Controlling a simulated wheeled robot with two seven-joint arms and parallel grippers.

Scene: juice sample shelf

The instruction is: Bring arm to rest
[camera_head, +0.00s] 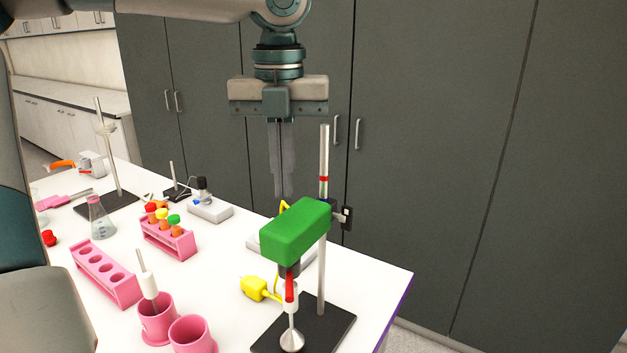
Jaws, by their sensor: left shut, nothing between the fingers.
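My left gripper (281,160) hangs pointing down in the upper middle of the head view, its arm coming in from the left along the top edge. Its two long grey fingers are together, with nothing between them. The fingertips appear just above and behind the green box-shaped stirrer head (295,231) on its metal stand; I cannot tell the exact gap. My right gripper is not in view.
The white table (228,273) carries a pink rack with capped tubes (170,239), an empty pink rack (105,273), pink cups (191,335), a flask (101,218) and a rod stand (107,160). Dark cabinets (430,150) stand behind.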

